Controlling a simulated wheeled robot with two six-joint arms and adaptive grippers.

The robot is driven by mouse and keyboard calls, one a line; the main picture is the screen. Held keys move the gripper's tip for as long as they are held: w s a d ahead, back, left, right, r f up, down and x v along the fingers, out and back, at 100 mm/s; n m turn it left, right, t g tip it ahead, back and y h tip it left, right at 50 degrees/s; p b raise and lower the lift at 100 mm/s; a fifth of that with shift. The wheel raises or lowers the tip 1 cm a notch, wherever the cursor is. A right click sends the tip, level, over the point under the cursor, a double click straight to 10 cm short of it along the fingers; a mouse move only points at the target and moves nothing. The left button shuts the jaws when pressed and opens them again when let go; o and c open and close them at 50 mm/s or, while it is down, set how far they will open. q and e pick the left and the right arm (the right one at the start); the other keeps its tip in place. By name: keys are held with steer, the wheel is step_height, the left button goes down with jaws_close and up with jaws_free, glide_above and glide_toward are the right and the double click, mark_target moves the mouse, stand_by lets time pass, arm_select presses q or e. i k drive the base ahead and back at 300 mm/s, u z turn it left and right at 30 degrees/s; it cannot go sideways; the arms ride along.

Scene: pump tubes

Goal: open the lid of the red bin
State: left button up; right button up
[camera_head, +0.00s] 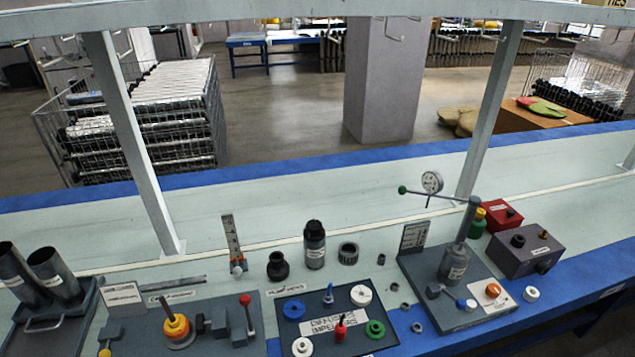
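A small red box (497,222), the only red bin-like thing in view, stands at the right of the bench behind the grey-purple box. Its top looks shut, with a small dark knob (510,212) on it. A green bottle with a yellow cap (478,222) stands close to its left side. Neither of my grippers is in view.
The grey-purple box (522,256) stands in front of the red box. The gauge stand (455,265) rises to its left with a green-tipped lever. A tray of impellers (300,322) lies front centre. Metal tubes (55,272) stand at left. The bench behind is clear.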

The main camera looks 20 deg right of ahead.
mark_target(503, 213)
steer(key=z, duration=2.1)
steer(key=k, duration=1)
steer(key=z, duration=1.25)
steer(key=i, duration=3.15)
steer(key=u, duration=1.05)
steer(key=i, duration=0.85)
steer(key=u, duration=1.4)
steer(key=i, duration=0.6)
steer(key=u, duration=0.4)
